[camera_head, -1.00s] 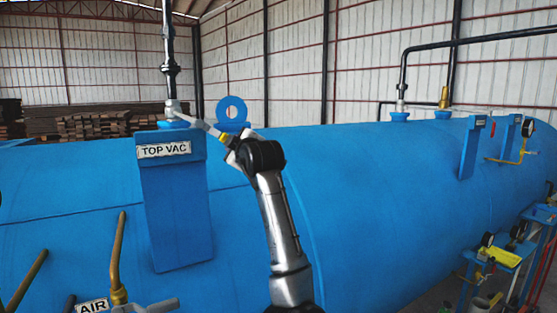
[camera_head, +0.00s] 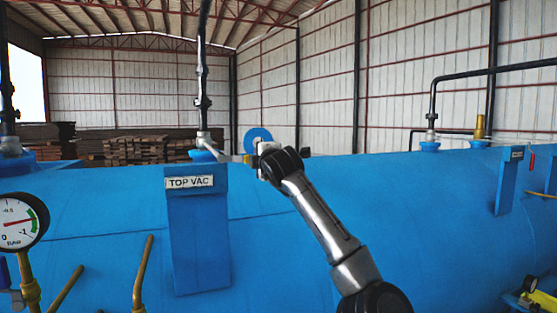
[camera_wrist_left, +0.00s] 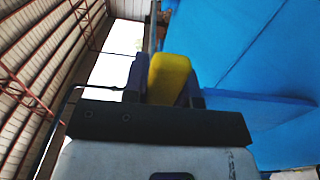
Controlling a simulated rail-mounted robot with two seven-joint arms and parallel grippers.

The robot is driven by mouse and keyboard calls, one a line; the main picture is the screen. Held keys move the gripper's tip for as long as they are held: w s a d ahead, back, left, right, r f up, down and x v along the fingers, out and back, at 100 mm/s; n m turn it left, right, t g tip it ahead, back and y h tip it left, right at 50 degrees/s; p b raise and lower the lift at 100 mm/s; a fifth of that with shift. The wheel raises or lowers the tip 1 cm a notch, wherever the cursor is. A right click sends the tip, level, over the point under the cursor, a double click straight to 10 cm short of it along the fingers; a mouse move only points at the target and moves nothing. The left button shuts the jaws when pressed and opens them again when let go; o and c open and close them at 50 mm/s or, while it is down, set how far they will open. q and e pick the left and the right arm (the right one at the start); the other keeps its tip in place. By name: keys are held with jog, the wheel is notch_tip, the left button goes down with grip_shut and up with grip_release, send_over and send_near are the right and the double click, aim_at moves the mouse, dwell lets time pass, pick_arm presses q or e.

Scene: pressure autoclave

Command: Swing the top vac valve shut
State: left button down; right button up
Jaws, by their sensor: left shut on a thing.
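The blue bracket with the TOP VAC label (camera_head: 190,182) stands on the big blue vessel (camera_head: 120,215) in the head view. Behind its top is the grey top vac valve (camera_head: 203,140) at the foot of a dark vertical pipe. Its lever (camera_head: 228,155) points right, sloping slightly down. My left gripper (camera_head: 252,159) is at the lever's outer end, right of the valve. In the left wrist view, the yellow lever grip (camera_wrist_left: 170,74) sits between the fingers of my left gripper (camera_wrist_left: 164,85), which is shut on it. My right gripper is not in view.
A blue ring (camera_head: 257,137) stands on the vessel just behind my left gripper. A pressure gauge (camera_head: 17,222) and brass pipes (camera_head: 141,275) are at lower left. Another pipe (camera_head: 432,110) rises from the vessel at right. Timber stacks (camera_head: 140,150) lie behind.

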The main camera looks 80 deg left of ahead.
pick_arm(q)
jog(key=shift+s+d+r, duration=0.1)
jog(key=shift+r, duration=0.05)
jog(key=c, duration=0.9)
grip_release()
jog(key=shift+b+v, duration=2.3)
jog(key=shift+v, duration=4.6)
